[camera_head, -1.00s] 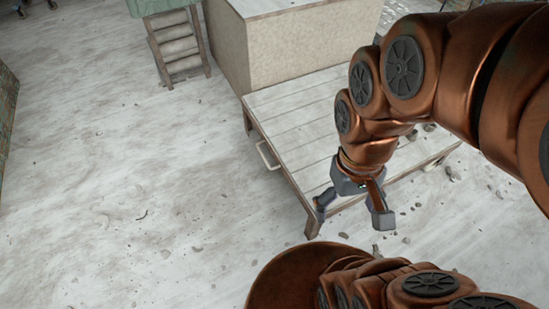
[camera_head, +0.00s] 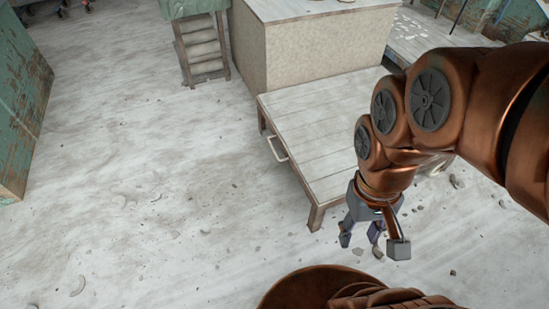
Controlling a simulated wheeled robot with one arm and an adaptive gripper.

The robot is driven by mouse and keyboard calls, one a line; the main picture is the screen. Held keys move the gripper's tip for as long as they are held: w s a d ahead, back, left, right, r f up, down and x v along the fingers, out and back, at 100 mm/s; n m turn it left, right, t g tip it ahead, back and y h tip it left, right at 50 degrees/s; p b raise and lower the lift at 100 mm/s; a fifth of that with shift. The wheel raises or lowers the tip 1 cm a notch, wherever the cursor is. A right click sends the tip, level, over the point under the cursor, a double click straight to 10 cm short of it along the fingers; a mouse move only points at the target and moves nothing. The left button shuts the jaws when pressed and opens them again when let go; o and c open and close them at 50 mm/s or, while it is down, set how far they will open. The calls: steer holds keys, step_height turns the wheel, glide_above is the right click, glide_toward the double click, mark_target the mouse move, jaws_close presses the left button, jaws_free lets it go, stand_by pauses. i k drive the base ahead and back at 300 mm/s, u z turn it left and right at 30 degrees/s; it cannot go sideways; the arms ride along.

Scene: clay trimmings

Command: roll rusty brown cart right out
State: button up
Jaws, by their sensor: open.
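I cannot make out a rusty brown cart in the head view. Small dark and reddish parts (camera_head: 75,7) show at the top left edge, too cut off to name. My gripper (camera_head: 373,243) hangs at the right of the picture, fingers pointing down and spread apart. It is open and empty, in front of the right part of a low whitish slatted table (camera_head: 305,145). A pale bar handle (camera_head: 278,149) sticks out from the table's left side.
A pale block-shaped plinth (camera_head: 315,55) stands behind the table. Wooden steps (camera_head: 203,48) stand left of it. A worn green cabinet (camera_head: 22,95) is at the left edge. Clay scraps (camera_head: 127,200) lie on the floor (camera_head: 150,130), which is broadly clear at left and centre.

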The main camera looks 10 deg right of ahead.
mark_target(313, 124)
steer(key=u, duration=0.25)
steer(key=i, duration=0.5)
steer(key=u, duration=0.85)
steer(key=i, duration=0.45)
steer(key=u, duration=0.5)
